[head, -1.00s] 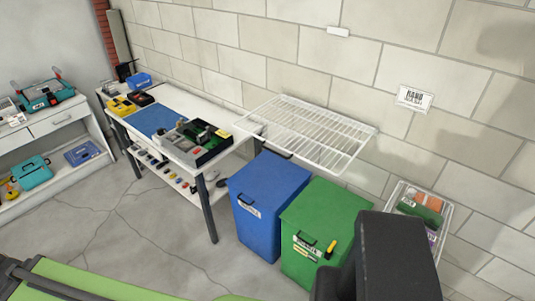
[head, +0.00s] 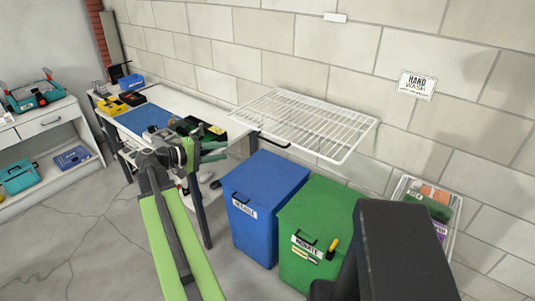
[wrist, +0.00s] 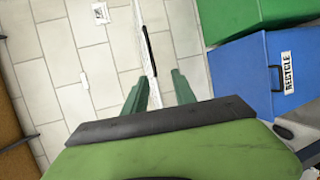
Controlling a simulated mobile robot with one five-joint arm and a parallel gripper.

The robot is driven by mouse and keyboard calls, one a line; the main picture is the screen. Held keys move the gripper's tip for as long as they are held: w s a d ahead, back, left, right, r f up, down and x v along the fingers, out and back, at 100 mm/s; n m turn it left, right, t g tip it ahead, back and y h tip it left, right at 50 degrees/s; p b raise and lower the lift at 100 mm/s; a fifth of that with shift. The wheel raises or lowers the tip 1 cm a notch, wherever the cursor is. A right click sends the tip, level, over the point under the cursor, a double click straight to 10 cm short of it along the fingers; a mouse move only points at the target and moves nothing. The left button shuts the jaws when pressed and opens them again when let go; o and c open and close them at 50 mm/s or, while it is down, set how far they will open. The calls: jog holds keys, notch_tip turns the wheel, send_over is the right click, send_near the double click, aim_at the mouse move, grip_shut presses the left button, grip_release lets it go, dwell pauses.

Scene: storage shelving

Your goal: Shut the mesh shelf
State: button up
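The white mesh shelf (head: 305,124) is folded out from the wall, roughly level, above the bins. A black handle (head: 273,143) is on its front edge. In the wrist view the mesh shelf (wrist: 142,30) is seen nearly edge-on as a thin white strip, with the black handle (wrist: 149,50) beside it. My gripper (head: 222,151) is left of the shelf in the head view, apart from it. In the wrist view my gripper (wrist: 158,88) has its green fingers spread with nothing between them, and the handle lies ahead of the gap.
A blue bin (head: 262,205) and a green bin (head: 320,235) stand below the shelf. A workbench (head: 205,112) with tools stands left of it, behind my arm. A wire basket (head: 450,215) is on the wall at right. The floor at front left is clear.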

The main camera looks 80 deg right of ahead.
aim_at(269, 141)
jog(key=shift+g, duration=0.5)
jog(key=b+x, duration=0.1)
jog(key=x, duration=0.5)
jog(key=r+b+x, duration=0.1)
jog(key=x, duration=0.6)
jog(key=b+x, duration=0.1)
jog(key=x, duration=0.5)
jog(key=shift+s+r, duration=0.15)
jog(key=shift+s, duration=0.25)
jog(key=c, duration=0.7)
jog(key=shift+a, duration=0.15)
